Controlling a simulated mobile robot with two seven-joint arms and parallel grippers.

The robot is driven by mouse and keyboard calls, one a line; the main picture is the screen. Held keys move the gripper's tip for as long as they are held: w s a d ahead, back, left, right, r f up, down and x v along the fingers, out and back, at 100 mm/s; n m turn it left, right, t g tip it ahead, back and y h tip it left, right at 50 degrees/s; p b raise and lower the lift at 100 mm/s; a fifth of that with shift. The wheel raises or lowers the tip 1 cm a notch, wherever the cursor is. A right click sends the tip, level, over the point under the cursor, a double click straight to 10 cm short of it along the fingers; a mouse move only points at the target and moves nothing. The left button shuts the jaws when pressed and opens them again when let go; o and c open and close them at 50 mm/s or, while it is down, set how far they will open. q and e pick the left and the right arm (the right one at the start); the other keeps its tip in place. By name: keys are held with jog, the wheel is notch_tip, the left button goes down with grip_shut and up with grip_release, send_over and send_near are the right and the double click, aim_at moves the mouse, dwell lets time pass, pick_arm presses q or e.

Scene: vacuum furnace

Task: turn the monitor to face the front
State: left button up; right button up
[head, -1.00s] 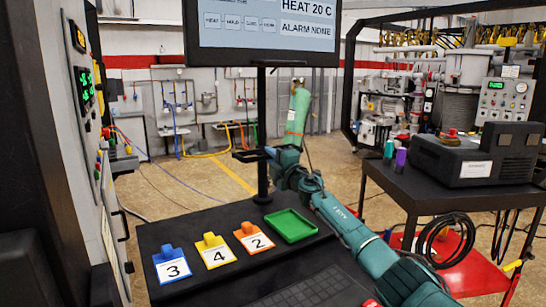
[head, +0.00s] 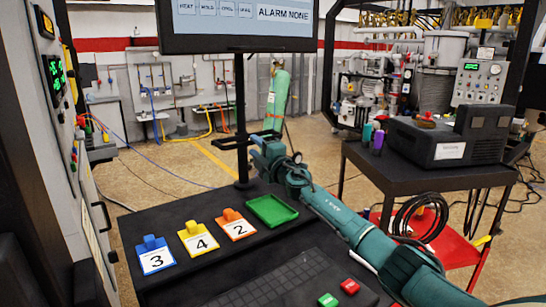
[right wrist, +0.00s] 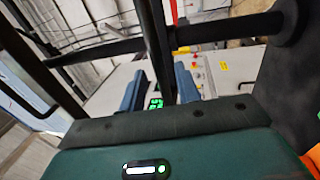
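The monitor (head: 240,44) stands at the top of the head view on a thin black pole (head: 241,100); its top is cut off. Its lit screen faces me and reads "ALARM NONE". A dark horizontal bar crosses the pole below the screen. My right gripper (head: 247,141) is at the pole at that height. In the right wrist view its two blue-grey fingers (right wrist: 157,88) stand apart, with the pole (right wrist: 155,45) running down between or just beyond them; I cannot tell whether they touch it. My left gripper is not in view.
A furnace panel (head: 60,150) stands left. A cart (head: 430,178) with a black machine (head: 450,140) stands right.

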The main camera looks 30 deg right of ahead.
jog(key=v, duration=1)
